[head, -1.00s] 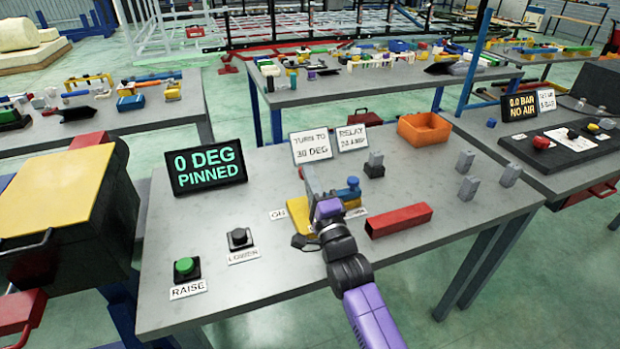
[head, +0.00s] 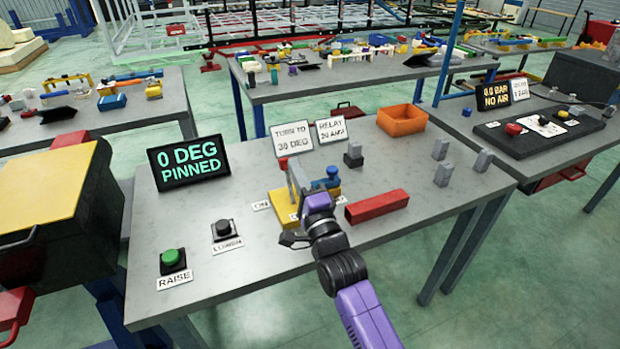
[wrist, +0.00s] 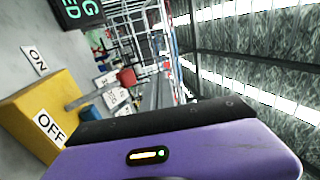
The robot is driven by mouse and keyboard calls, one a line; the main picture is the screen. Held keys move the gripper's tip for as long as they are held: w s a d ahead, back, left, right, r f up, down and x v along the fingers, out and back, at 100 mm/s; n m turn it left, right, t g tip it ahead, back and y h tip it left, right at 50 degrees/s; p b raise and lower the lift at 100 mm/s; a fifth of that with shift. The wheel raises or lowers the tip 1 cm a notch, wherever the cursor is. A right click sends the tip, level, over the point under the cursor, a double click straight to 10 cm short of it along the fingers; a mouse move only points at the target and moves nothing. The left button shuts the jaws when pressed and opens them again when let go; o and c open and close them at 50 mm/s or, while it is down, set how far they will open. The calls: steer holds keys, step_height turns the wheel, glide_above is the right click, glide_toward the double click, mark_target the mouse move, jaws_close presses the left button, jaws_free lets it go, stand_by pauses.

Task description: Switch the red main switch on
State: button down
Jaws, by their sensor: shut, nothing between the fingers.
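The main switch has a yellow base (head: 284,208) on the grey bench, with an upright grey lever (head: 296,178) and a red knob (head: 283,163) on top. In the wrist view the red knob (wrist: 127,77) stands out from the yellow base (wrist: 40,100). My gripper (head: 316,200) is shut and empty, close beside the lever on the right. Its fingertips are hard to make out, and I cannot tell whether it touches the lever. My purple hand hides part of the base.
A blue-topped part (head: 330,178) stands just behind my gripper, and a red bar (head: 376,206) lies to its right. LOWER (head: 224,229) and RAISE (head: 172,260) buttons sit at the left. A display (head: 188,162) reads "0 DEG PINNED". An orange bin (head: 402,120) stands at the back.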

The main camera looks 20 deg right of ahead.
steer(key=s+r+p, duration=0.1)
steer(key=s+r, duration=0.2)
steer(key=s, duration=0.4)
steer(key=shift+s+r, duration=0.15)
steer(key=shift+r, duration=0.1)
